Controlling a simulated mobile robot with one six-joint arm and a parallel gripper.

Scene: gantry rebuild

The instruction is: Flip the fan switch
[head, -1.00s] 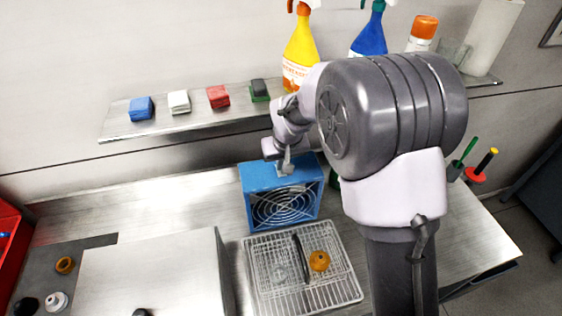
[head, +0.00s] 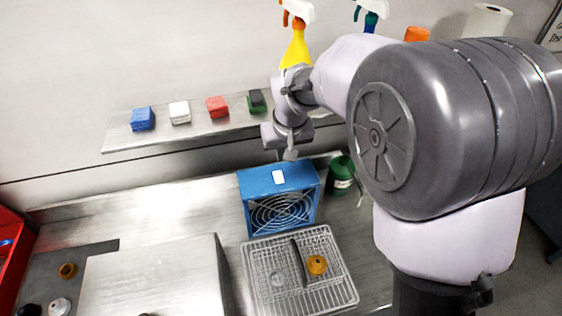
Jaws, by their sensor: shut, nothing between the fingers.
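The blue fan box (head: 280,200) stands on the steel bench, its round wire grille facing front. A white switch plate (head: 278,177) shows on its top face; which way the switch is set is too small to tell. My gripper (head: 290,155) is above and slightly behind the fan's top, apart from it. Its fingers look shut, with nothing seen between them.
A wire basket (head: 262,300) with an orange ring and a dark item stands in front of the fan. A green container (head: 341,175) is right of it. A shelf (head: 120,140) with coloured blocks and spray bottles (head: 296,48) runs behind. A steel box (head: 165,280) stands front left.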

